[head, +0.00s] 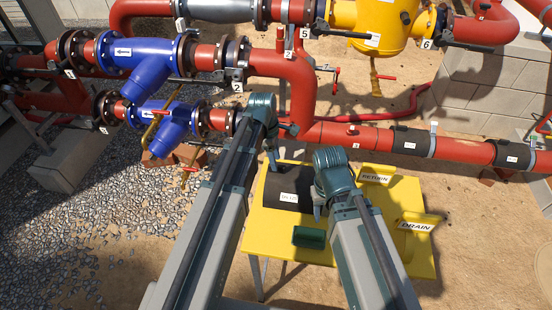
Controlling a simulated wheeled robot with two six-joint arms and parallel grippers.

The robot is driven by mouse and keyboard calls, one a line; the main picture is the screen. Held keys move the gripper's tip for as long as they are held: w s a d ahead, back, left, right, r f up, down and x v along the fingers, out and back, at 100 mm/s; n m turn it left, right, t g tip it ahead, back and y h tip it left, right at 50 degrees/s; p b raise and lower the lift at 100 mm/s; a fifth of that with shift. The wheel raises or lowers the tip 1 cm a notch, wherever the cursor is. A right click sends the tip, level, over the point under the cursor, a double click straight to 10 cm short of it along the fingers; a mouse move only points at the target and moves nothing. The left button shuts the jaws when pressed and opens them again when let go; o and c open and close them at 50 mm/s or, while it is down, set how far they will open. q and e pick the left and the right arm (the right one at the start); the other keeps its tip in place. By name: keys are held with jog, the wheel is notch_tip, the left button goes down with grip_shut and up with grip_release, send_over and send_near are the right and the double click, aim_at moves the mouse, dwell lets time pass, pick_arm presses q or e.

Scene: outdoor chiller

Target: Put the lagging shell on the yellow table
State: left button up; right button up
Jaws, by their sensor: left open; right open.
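The black lagging shell (270,190), with a white label, lies on the yellow table (270,240), towards its back left. My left gripper (272,160) is above the shell's back edge, and its jaws are open. My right gripper (317,207) is open at the shell's right end. Whether either gripper touches the shell cannot be told. My arms hide part of the table and of the shell's left side.
A dark green object (309,238) lies on the table in front of the shell. Yellow RETURN (376,178) and DRAIN (417,225) signs stand at the table's right. Red pipe (335,133) with black lagging (411,141) runs behind the table. Blue valves (145,57) stand at the left.

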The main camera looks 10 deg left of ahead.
pick_arm(q)
notch_tip(320, 180, up, 9)
jog(key=a+p, duration=0.1)
jog(key=p, duration=0.7)
jog(key=s+d+m+y, duration=0.1)
jog(key=s+d+m, duration=0.2)
jog(key=s+m, duration=0.5)
jog(key=s+d+m+y, duration=0.2)
jog(key=s+d+m, duration=0.1)
jog(key=s+m, duration=0.6)
jog(key=m, duration=0.4)
jog(key=shift+s+d+m, duration=0.3)
jog(key=shift+d+m, duration=0.05)
jog(key=shift+m, duration=0.05)
notch_tip(320, 180, down, 5)
jog(key=b, duration=0.5)
jog(key=shift+f, duration=0.1)
